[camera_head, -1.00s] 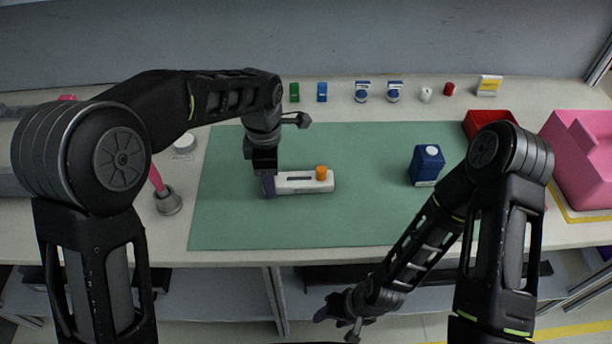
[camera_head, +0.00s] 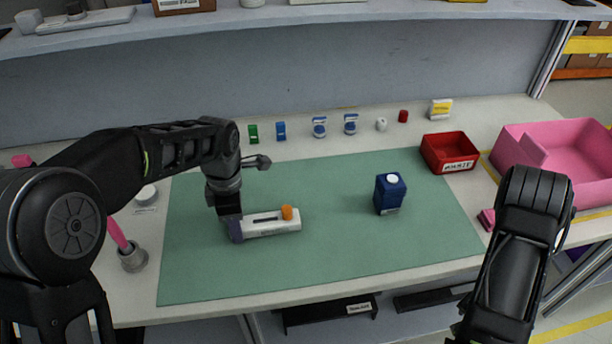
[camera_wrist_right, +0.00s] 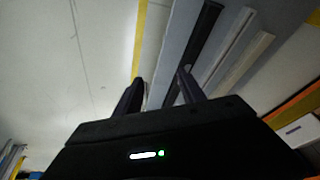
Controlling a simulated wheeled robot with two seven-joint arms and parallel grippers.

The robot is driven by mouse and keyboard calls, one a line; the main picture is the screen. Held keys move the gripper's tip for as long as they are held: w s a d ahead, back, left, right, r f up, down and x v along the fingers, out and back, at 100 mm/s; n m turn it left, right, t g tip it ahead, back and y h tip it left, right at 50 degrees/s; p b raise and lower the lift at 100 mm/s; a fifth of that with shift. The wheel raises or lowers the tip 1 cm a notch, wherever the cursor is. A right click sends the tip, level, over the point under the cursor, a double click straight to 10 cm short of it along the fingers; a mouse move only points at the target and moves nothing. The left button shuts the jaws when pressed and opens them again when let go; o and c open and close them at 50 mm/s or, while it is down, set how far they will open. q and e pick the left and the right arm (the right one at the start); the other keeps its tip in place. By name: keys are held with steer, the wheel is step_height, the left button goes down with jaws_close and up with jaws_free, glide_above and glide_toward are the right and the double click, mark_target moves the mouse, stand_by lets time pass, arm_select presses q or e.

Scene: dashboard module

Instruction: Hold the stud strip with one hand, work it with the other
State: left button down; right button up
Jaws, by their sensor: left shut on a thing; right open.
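The stud strip (camera_head: 275,230) is a white block with a dark slot and an orange knob (camera_head: 287,212) on its right end. It lies on the green mat (camera_head: 330,260), left of the middle. My left gripper (camera_head: 236,230) points down and is shut on the strip's left end. My right gripper is out of the head view; only its arm shows at the lower right. In the right wrist view my right gripper (camera_wrist_right: 160,92) has its two fingers apart with nothing between them, over floor and shelf edges.
A blue carton (camera_head: 390,195) stands on the mat to the right. A red bin (camera_head: 450,165) and a pink bin (camera_head: 570,190) stand at the right. Several small items line the back, among them a green one (camera_head: 253,133). The mat's front is clear.

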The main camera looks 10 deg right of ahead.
steer(key=s+d+r+n+h, duration=0.1)
steer(key=d+r+n+h, duration=0.35)
steer(key=d+r, duration=1.15)
steer(key=s+d+r+n, duration=0.2)
steer(key=s+r+n, duration=0.25)
steer(key=r, duration=0.65)
steer(key=s+d+r+n, duration=0.2)
steer(key=s+r+n, duration=0.25)
steer(key=r, duration=0.75)
steer(key=w+a+r+n+t+y, duration=0.1)
steer(key=w+a+n+t+y, duration=0.15)
steer(key=w+a, duration=1.1)
steer(key=w+a+r+n+t+y, duration=0.1)
steer(key=w+a+r+n+y, duration=0.15)
steer(key=w+a, duration=1.05)
steer(key=w+a+n+g+y, duration=0.1)
steer(key=w+a+y, duration=0.15)
steer(key=a, duration=0.75)
steer(key=w+a+n+y, duration=0.1)
steer(key=w+a, duration=0.2)
steer(key=a, duration=0.6)
steer(key=s+a+r+g+y, duration=0.1)
steer(key=a, duration=0.8)
steer(key=s+a+r+n+g+y, duration=0.1)
steer(key=s+a, duration=0.1)
steer(key=a, duration=0.6)
steer(key=shift+s+a+r, duration=0.2)
steer(key=shift+s+a, duration=0.05)
steer(key=shift+a, duration=0.15)
